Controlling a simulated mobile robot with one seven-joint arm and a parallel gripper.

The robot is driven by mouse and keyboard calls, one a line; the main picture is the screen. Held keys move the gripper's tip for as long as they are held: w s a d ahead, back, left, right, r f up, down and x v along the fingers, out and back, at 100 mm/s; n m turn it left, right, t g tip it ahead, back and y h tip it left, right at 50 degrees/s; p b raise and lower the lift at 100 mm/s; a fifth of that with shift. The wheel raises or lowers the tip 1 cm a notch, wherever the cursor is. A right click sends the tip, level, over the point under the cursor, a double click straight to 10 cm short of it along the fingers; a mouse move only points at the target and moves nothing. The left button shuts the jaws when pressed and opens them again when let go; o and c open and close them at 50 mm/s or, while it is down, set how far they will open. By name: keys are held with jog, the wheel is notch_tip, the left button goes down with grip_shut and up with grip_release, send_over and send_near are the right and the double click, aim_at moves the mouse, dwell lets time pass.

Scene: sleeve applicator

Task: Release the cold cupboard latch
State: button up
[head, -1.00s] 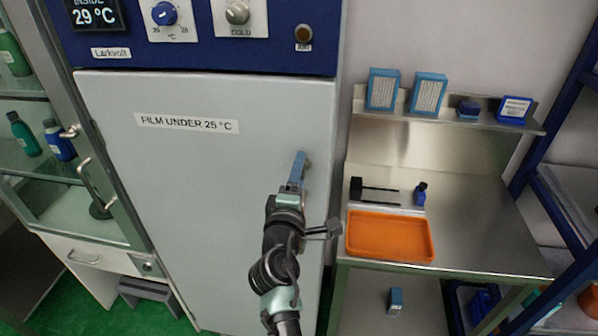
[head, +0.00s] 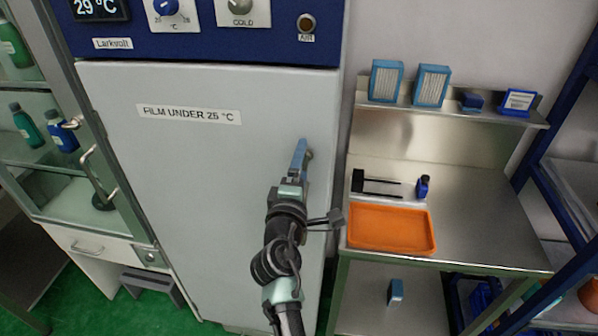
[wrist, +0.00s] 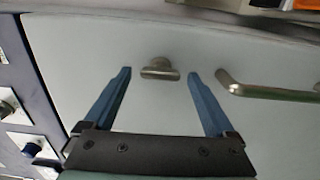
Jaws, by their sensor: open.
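The cold cupboard (head: 170,190) has a light grey door, labelled "FILM UNDER 25 °C". Its latch is a small metal knob (wrist: 160,68) on the door, seen in the wrist view. In the head view a bit of it (head: 310,155) shows just right of my fingers. My gripper (head: 301,150) is open, with blue fingers pointing at the door. In the wrist view the latch lies between the two fingertips (wrist: 159,75), apart from both in the picture. I cannot tell how far the tips are from the door. A metal bar handle (wrist: 268,93) is right of the latch there.
A blue control panel (head: 210,45) with knobs sits above the door. To the right is a steel bench (head: 470,215) with an orange tray (head: 390,230) and a shelf of boxes above. A glass-doored cabinet (head: 60,185) stands at the left.

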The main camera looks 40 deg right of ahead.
jog(key=b+v, duration=0.3)
jog(key=v, duration=1)
jog(key=shift+d, duration=0.1)
jog(key=w+a+r+m+t+y, duration=0.2)
jog(key=a+r+m+t, duration=0.3)
jog(key=r, duration=0.6)
jog(key=w+a+r+m+t+y, duration=0.1)
jog(key=w+a+r+t+y, duration=0.15)
jog(key=a+r, duration=0.65)
jog(key=s+a+r+m+t+y, duration=0.1)
jog(key=s+a+r+t+y, duration=0.3)
jog(key=r, duration=0.6)
jog(key=s+a+r+m+t+y, duration=0.1)
jog(key=s+a+r+t+y, duration=0.3)
jog(key=r, duration=0.7)
jog(key=s+a+y, duration=0.1)
jog(key=s+a, duration=0.1)
jog(key=a, duration=0.1)
jog(key=shift+s, duration=0.2)
jog(key=shift+c, duration=0.3)
